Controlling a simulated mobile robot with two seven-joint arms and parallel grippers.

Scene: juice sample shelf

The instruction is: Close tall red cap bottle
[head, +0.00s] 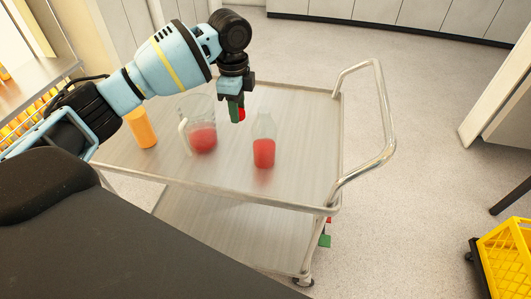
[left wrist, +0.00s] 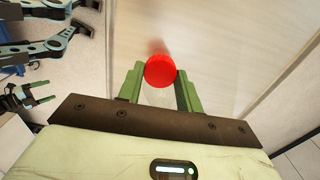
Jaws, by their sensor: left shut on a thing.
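The tall clear bottle (head: 264,152) with red juice stands upright and open-topped on the cart. My left gripper (head: 237,110) is above the cart, up and to the left of the bottle's neck. It is shut on a round red cap (head: 242,115), apart from the bottle mouth. In the left wrist view the cap (left wrist: 160,71) sits between the green fingertips. A faint clear shape shows below it, too unclear to name. My right gripper (left wrist: 43,92) shows small at the left of the wrist view, its green fingers apart and empty.
A glass jug (head: 203,138) with red juice stands left of the bottle, close to it. An orange juice container (head: 141,128) is farther left. The metal cart (head: 308,125) has free room right of the bottle. A yellow crate (head: 507,258) is on the floor at right.

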